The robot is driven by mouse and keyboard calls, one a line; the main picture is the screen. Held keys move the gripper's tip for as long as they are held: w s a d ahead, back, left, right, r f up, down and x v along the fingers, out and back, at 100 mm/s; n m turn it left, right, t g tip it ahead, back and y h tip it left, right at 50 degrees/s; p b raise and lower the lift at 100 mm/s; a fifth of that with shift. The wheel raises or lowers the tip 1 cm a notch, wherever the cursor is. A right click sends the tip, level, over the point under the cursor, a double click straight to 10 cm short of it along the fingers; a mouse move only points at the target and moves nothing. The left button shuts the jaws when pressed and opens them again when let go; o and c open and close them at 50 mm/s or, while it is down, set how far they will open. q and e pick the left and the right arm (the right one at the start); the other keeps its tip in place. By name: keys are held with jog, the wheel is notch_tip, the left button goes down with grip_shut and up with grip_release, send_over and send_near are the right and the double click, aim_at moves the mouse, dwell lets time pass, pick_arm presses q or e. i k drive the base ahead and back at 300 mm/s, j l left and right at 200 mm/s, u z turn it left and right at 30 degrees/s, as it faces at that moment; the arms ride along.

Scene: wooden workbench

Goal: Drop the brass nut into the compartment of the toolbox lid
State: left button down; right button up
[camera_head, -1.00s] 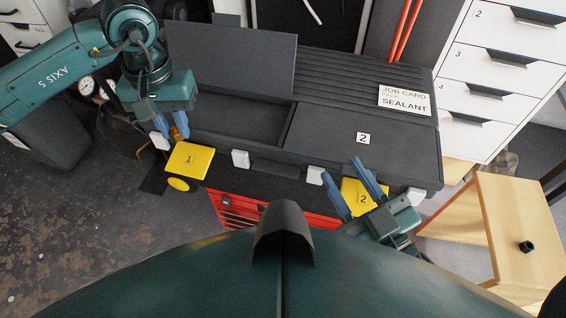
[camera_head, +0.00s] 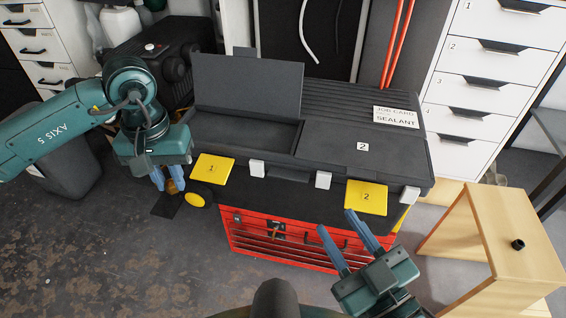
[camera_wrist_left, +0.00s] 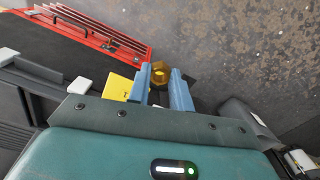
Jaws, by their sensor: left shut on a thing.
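The brass nut (camera_wrist_left: 160,75) shows between the fingertips of my left gripper (camera_wrist_left: 163,88) in the left wrist view. In the head view my left gripper (camera_head: 167,182) is shut on the nut (camera_head: 174,187), left of the yellow tag 1 and outside the toolbox. The dark grey toolbox (camera_head: 400,160) has a lid with two compartments. The left compartment (camera_head: 258,133) is open, its flap (camera_head: 248,88) standing up, and looks empty. The right one is covered by a closed flap marked 2 (camera_head: 340,150). My right gripper (camera_head: 346,238) is open and empty in front of the toolbox.
Yellow tags 1 (camera_head: 213,168) and 2 (camera_head: 366,197) lie at the toolbox's front edge. Below is a red tool chest (camera_head: 300,243). A wooden stool (camera_head: 500,235) with a small black part (camera_head: 518,244) stands at right. White drawers (camera_head: 480,90) stand behind it.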

aim_at(230, 133)
jog(key=i+j, duration=0.1)
jog(key=j, duration=0.2)
jog(key=i+j, duration=0.15)
jog(key=j, duration=0.15)
jog(key=i+j, duration=0.1)
jog(key=j, duration=0.2)
jog(key=j+z, duration=0.1)
jog(key=z, duration=0.25)
jog(key=i+j+z, duration=0.1)
jog(key=z, duration=0.2)
jog(key=j+z, duration=0.15)
jog(key=z, duration=0.75)
